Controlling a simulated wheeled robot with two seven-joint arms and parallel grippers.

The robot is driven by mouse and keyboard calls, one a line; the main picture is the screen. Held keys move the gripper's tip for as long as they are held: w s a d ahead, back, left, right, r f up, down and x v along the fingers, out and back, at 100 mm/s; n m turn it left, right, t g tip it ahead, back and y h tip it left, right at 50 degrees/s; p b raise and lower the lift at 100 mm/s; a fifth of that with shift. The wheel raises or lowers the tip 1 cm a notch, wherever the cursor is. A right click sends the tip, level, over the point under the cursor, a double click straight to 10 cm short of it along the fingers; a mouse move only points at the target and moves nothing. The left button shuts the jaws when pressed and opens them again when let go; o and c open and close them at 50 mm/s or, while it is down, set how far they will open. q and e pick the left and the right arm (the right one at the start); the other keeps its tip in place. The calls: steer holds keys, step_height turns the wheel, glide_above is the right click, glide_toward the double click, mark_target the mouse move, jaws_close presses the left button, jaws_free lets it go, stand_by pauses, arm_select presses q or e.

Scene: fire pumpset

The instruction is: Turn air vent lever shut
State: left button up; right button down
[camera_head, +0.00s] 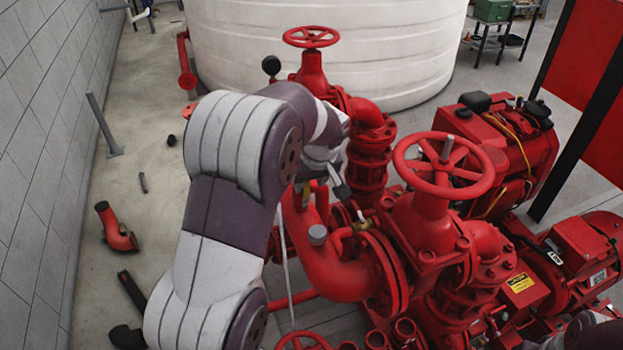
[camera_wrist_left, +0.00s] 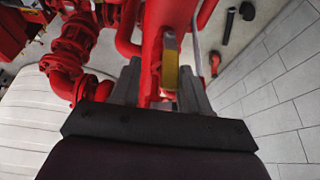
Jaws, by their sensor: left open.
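A yellow air vent lever (camera_wrist_left: 171,68) shows in the left wrist view against a red pipe. It appears between the two fingers of my open left gripper (camera_wrist_left: 160,88), nearer the right-hand finger. I cannot tell whether a finger touches it. In the head view my left gripper (camera_head: 322,182) is over the red piping, left of the big handwheel, and my arm hides part of it. My right gripper is not in view.
A large red handwheel (camera_head: 443,166) and valve stand close to the right of my left gripper. A smaller handwheel (camera_head: 311,37) stands behind it. A white tank (camera_head: 400,60) fills the back. Loose pipe parts (camera_head: 117,228) lie on the floor by the left wall.

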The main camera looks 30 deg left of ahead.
arm_select(q)
steer(key=shift+w+a+f, duration=0.1)
steer(key=shift+a+f, duration=0.2)
steer(key=shift+f, duration=0.05)
steer(key=shift+s+a+f, duration=0.2)
steer(key=shift+s+a, duration=0.1)
steer(key=shift+a, duration=0.2)
steer(key=shift+d, duration=0.1)
steer(key=c, duration=0.7)
steer(key=shift+w+d, duration=0.1)
steer(key=shift+d, duration=0.05)
jaws_close()
steer(key=shift+f, duration=0.1)
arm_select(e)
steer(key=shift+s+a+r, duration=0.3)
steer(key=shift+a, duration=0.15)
